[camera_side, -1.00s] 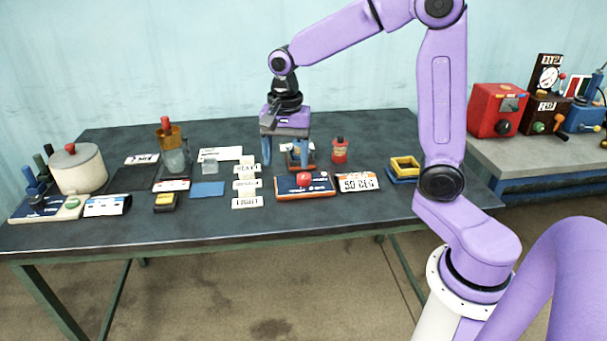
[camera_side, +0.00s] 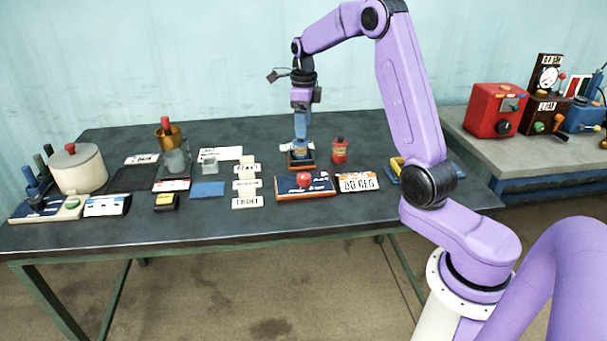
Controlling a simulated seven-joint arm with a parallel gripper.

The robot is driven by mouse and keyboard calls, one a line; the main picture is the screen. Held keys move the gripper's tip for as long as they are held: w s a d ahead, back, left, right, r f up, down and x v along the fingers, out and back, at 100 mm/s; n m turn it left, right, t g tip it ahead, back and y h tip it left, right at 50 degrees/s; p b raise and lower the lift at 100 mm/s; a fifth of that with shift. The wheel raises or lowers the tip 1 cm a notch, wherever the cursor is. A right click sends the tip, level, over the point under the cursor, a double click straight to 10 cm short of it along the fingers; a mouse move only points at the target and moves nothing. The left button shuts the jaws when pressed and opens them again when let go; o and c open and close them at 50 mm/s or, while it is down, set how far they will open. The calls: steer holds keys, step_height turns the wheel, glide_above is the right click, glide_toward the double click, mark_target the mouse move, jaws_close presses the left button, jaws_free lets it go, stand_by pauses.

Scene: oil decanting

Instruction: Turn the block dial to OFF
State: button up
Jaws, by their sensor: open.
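A red dial knob (camera_side: 304,180) sits on a blue-topped panel (camera_side: 322,186) with an orange edge, near the table's front middle. An orange-and-white display (camera_side: 358,182) beside it shows a number and DEG; the setting marks on the panel are too small to read. Behind the panel stands a small brown block (camera_side: 302,164) with a blue item in it. My gripper (camera_side: 301,137) points down over this block, seen nearly edge-on. It is open, behind the dial and apart from it. Whether its fingers are around the blue item cannot be told.
A red bottle (camera_side: 340,151) stands right of the block. White label cards (camera_side: 246,186) lie left of the panel. A pot (camera_side: 77,169) and a green-button panel (camera_side: 72,204) stand far left. A yellow-and-blue tray (camera_side: 396,168) is partly behind my arm.

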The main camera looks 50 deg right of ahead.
mark_target(304, 175)
step_height(304, 175, down, 17)
steer(key=shift+r, duration=0.1)
stand_by(0.4)
steer(key=c, duration=1.1)
